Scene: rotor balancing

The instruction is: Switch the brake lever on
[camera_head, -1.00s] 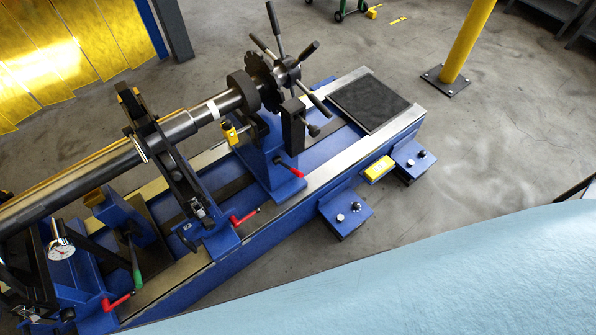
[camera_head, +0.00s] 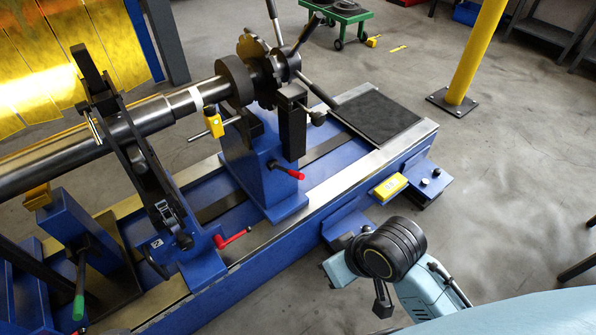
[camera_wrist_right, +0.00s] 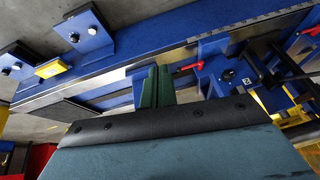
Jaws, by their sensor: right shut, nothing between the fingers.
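Several levers show on the blue machine, and I cannot tell which is the brake lever. One red-handled lever (camera_head: 288,170) is on the pedestal under the shaft's end. A second red-handled lever (camera_head: 232,238) is low on the support nearer me. A green-handled lever (camera_head: 80,290) stands at the lower left. My right gripper (camera_head: 383,303) is shut and empty, in front of the machine's near side and apart from the levers. Its closed fingers show in the right wrist view (camera_wrist_right: 156,86), with a red handle (camera_wrist_right: 187,67) beyond them. My left gripper is not in view.
The steel shaft (camera_head: 140,122) runs along the machine to a toothed disc with spokes (camera_head: 258,65). A yellow post (camera_head: 478,50) stands at the right. The floor between is clear.

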